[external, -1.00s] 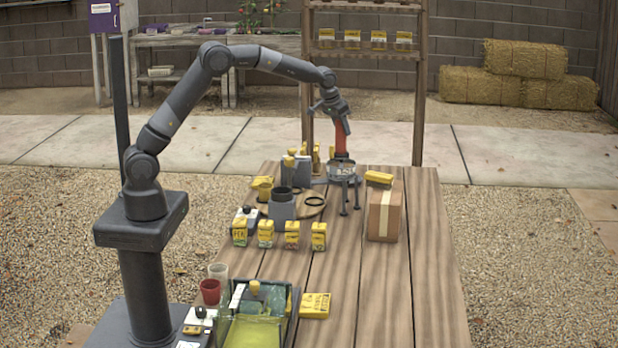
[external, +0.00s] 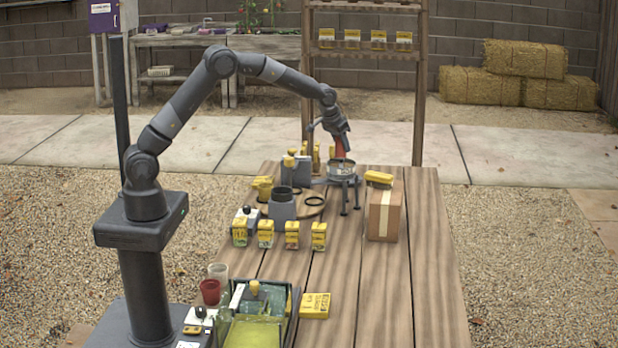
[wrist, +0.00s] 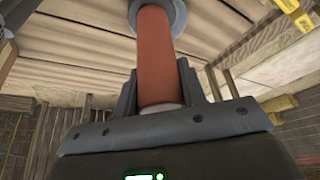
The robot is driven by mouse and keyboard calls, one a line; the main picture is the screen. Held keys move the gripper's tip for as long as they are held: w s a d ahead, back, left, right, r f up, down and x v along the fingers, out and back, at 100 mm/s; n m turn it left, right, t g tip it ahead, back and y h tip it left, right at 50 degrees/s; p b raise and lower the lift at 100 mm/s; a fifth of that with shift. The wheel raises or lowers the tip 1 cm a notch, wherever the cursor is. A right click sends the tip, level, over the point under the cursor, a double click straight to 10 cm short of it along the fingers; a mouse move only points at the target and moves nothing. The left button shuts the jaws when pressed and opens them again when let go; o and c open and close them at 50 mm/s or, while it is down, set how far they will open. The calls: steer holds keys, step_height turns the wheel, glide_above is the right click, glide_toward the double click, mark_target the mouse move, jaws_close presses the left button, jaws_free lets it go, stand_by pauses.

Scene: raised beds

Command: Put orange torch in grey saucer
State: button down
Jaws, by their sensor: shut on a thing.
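The orange torch (external: 340,152) is held upright, slightly tilted, by my gripper (external: 335,138) over the far end of the wooden table. In the wrist view the torch (wrist: 156,60) runs between the two fingers of my gripper (wrist: 158,92), which are shut on it. Its lower end meets a grey round shape at the top of that view; I cannot tell whether this is the torch's head or something below it. A flat grey rim, perhaps the grey saucer (external: 320,181), shows beside the sieve; most of it is hidden.
A silver sieve on a dark stand (external: 341,170) is directly below the torch. A cardboard box (external: 384,212) stands to its right, and grey containers (external: 283,207) stand to its left. Several yellow seed packets (external: 292,234) line the table's middle. The right side of the table is clear.

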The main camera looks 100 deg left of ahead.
steer(key=shift+f, duration=0.2)
steer(key=c, duration=0.9)
jaws_free()
steer(key=v, duration=1.3)
steer(key=shift+a+r, duration=0.15)
steer(key=shift+a, duration=0.05)
steer(key=shift+w+d, duration=0.1)
